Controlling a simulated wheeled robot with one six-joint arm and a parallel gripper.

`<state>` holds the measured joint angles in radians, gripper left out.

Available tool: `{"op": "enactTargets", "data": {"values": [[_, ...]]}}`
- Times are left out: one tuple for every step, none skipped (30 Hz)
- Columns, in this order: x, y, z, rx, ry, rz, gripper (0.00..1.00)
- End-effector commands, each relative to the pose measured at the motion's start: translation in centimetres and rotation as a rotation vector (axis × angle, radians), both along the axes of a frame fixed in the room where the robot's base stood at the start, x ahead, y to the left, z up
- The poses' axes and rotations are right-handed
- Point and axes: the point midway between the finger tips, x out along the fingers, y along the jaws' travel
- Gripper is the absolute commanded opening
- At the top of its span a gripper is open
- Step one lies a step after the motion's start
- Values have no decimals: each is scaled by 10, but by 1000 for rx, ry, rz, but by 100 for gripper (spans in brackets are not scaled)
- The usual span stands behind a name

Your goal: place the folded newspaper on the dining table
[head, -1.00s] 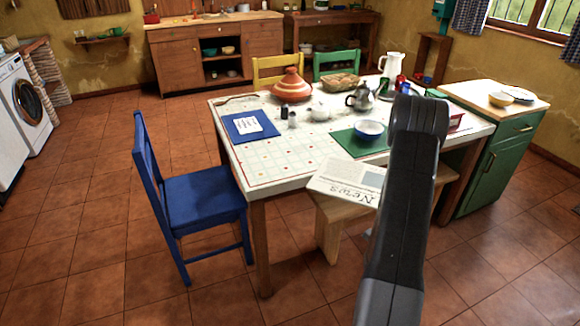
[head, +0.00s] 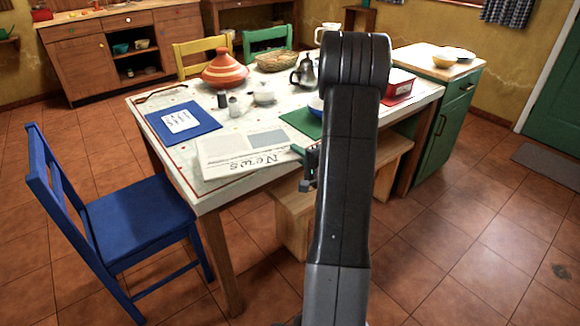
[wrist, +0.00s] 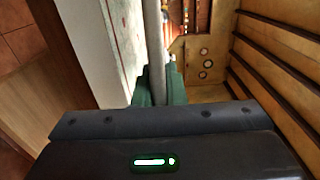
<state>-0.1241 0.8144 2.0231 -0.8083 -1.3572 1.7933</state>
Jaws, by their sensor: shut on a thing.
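The folded newspaper (head: 245,153) is a pale sheet with "News" in large print. In the head view it overlaps the near part of the white patterned dining table (head: 190,92), in front of the blue placemat. I cannot tell whether it touches the tabletop. My gripper (head: 303,160) is shut on its right edge, mostly hidden behind my arm. In the wrist view the newspaper (wrist: 153,40) shows edge-on as a grey strip between the green fingers of my gripper (wrist: 156,88). The table's white surface (wrist: 88,35) lies to its left.
On the table are a blue placemat with a paper (head: 160,128), shakers (head: 233,106), a white sugar pot (head: 264,94), an orange tagine (head: 224,72) and a dark kettle (head: 305,72). A blue chair (head: 130,225) stands left, a wooden bench (head: 290,225) under the right side.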

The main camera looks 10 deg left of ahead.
Motion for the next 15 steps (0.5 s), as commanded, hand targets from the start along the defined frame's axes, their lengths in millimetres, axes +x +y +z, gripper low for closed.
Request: {"op": "enactTargets", "data": {"values": [[0,0,-4,0,0,0,0],[0,0,-6,1,-1,0,0],[0,0,-8,0,-1,0,0],[0,0,-10,-1,-1,-1,0],[0,0,-13,0,0,-1,0],[0,0,-18,0,1,-1,0],[0,0,-23,0,2,-1,0],[0,0,-27,1,1,-1,0],[0,0,-33,0,1,-1,0],[0,0,-38,0,1,-1,0],[0,0,-41,0,1,-1,0],[0,0,-43,0,0,-1,0],[0,0,-44,1,-1,-1,0],[0,0,-44,1,-2,-1,0],[0,0,-43,1,-2,-1,0]]}}
